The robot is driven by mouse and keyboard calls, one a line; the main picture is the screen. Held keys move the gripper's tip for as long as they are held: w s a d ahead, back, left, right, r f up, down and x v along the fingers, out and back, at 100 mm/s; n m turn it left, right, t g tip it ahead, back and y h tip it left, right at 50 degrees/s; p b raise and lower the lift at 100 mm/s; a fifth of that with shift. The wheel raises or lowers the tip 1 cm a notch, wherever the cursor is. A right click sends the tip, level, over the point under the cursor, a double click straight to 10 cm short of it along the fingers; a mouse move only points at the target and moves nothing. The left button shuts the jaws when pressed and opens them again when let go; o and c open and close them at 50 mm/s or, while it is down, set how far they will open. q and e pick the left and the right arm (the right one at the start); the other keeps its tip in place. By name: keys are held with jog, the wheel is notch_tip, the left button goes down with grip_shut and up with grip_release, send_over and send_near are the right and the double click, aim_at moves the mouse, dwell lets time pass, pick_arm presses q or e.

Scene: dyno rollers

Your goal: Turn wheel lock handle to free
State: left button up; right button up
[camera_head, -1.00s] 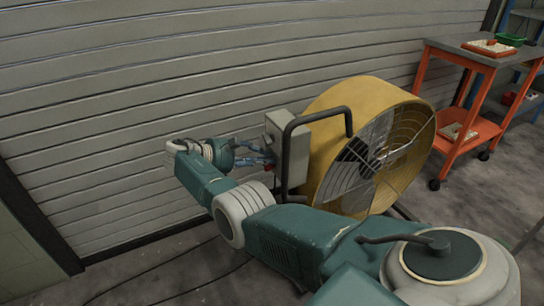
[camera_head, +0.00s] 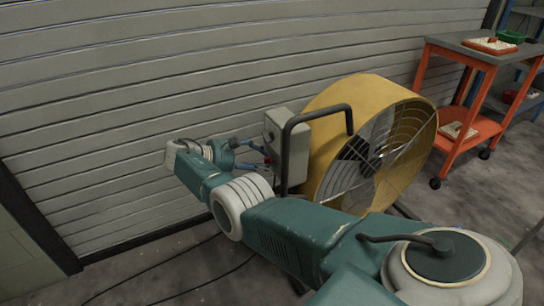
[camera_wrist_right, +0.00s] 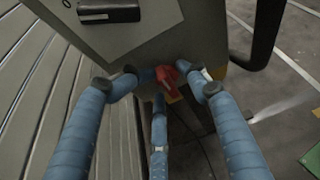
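A small red handle (camera_wrist_right: 170,80) sits at the underside of a grey box in the right wrist view. In the head view only a bit of red (camera_head: 268,160) shows by the fingertips. My left gripper is not in view.
A dark bent tube handle (camera_head: 288,150) stands close to the right of the box. A slatted shutter wall (camera_head: 110,110) runs behind my arm. An orange cart (camera_head: 463,155) stands at the right. Cables lie on the floor.

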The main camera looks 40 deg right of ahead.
jog(key=shift+s+d+f, duration=0.1)
jog(key=shift+d+f, duration=0.1)
jog(key=shift+d, duration=0.05)
